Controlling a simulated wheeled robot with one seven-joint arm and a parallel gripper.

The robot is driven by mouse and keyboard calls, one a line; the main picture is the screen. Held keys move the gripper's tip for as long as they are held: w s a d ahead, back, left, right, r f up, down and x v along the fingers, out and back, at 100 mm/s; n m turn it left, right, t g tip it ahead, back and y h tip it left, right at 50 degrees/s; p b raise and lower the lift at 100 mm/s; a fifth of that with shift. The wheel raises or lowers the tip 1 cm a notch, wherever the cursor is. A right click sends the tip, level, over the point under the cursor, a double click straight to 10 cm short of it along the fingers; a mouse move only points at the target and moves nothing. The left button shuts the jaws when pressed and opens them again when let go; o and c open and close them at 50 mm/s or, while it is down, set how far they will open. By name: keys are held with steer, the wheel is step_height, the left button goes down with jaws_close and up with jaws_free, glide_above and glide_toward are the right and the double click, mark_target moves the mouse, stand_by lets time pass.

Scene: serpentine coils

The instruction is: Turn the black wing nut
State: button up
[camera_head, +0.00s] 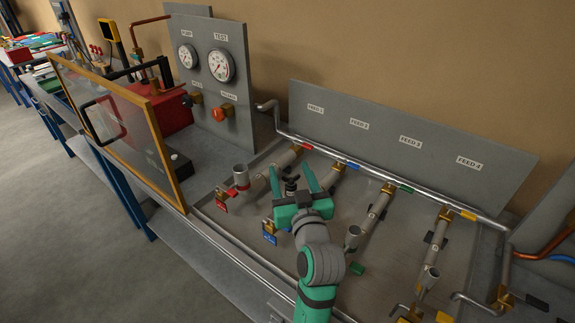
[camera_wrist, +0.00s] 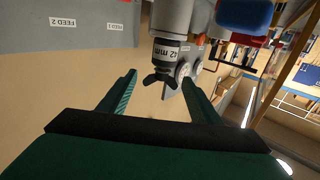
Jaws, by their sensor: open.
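The black wing nut (camera_wrist: 162,85) shows in the wrist view at the end of a grey cylindrical fitting with a "42 mm" label (camera_wrist: 172,52). In the head view the wing nut (camera_head: 291,184) shows small and dark on the FEED 2 pipe line. My green gripper (camera_head: 291,171) is open, with one finger on each side of the nut. In the wrist view the nut lies between the two fingertips of my gripper (camera_wrist: 160,79), with a gap on both sides. No contact shows.
A framed clear panel (camera_head: 120,120) stands at left, before the gauge board (camera_head: 222,95). The back board (camera_head: 400,128) carries FEED labels. Parallel pipes to the right (camera_head: 378,212) limit room.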

steer(key=shift+x, duration=1.75)
steer(key=c, duration=1.1)
steer(key=shift+m+h, duration=0.3)
steer(key=shift+h, duration=0.1)
steer(key=shift+s+d+r+m+g+h, duration=0.1)
steer(key=shift+s+d+m+g+h, duration=0.6)
steer(key=shift+m+g+h, duration=2.4)
steer(key=shift+s+d+m+g+h, duration=0.45)
steer(key=shift+d+m+g+h, duration=0.4)
steer(key=shift+m+g+h, duration=2.2)
steer(key=shift+s+d+r+m+g+h, duration=0.1)
steer(key=shift+s+d+m+g+h, duration=0.6)
steer(key=shift+m+g+h, duration=2.4)
steer(key=m+t+h, duration=0.1)
steer(key=t+h, duration=0.1)
steer(key=shift+d+f+h, duration=0.1)
steer(key=shift+d+h, duration=0.05)
steer(key=shift+h, duration=0.2)
